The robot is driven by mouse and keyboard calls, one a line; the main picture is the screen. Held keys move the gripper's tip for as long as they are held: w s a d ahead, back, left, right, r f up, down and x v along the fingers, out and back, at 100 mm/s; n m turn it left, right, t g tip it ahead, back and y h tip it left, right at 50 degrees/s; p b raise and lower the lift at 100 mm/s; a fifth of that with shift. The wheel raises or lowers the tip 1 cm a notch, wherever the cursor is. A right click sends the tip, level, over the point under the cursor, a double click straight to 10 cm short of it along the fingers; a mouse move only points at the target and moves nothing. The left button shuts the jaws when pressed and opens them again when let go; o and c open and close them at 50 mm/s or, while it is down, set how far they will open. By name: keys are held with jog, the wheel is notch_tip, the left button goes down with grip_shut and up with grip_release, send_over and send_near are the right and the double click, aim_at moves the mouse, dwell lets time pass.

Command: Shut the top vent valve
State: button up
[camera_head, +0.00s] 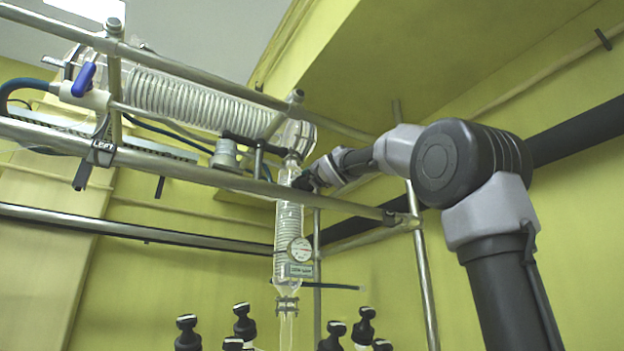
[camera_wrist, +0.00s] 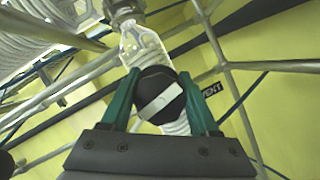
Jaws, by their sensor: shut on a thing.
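The vent valve's round black knob (camera_wrist: 160,93) with a pale bar across its face sits in front of a clear glass neck (camera_wrist: 143,45) in the wrist view. My gripper (camera_wrist: 157,88) has its two green fingers on either side of the knob and is shut on it. In the head view my gripper (camera_head: 306,181) reaches the top of the upright glass column (camera_head: 288,220) from the right; the knob is too small to make out there.
Metal frame rails (camera_head: 190,172) run close to my gripper. Several black-topped fittings (camera_head: 244,322) stand below.

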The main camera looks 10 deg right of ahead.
jog(key=m, duration=0.2)
jog(key=m+g+h, duration=0.1)
jog(key=m, duration=0.2)
jog(key=m+g+h, duration=0.1)
jog(key=m, duration=0.2)
jog(key=shift+w+d+f, duration=0.1)
jog(key=shift+d+f, duration=0.05)
jog(key=shift+f, duration=0.15)
jog(key=m, duration=0.2)
jog(key=m+g+h, duration=0.1)
jog(key=shift+d+f+m, duration=0.1)
jog(key=shift+f+m, duration=0.1)
jog(key=shift+m, duration=0.2)
jog(key=m, duration=0.1)
jog(key=m+g, duration=0.1)
jog(key=m, duration=0.1)
jog(key=shift+f+g, duration=0.2)
jog(key=shift+g, duration=0.1)
jog(key=m, duration=0.1)
jog(key=m+g+y, duration=0.1)
jog(key=m, duration=0.1)
jog(key=m+g, duration=0.1)
jog(key=m, duration=0.1)
jog(key=shift+f, duration=0.3)
jog(key=m+g+y, duration=0.1)
jog(key=m, duration=0.1)
jog(key=m+y, duration=0.2)
jog(key=shift+a+f+m+g, duration=0.2)
jog(key=shift+a+m+g, duration=0.2)
jog(key=o, duration=1.4)
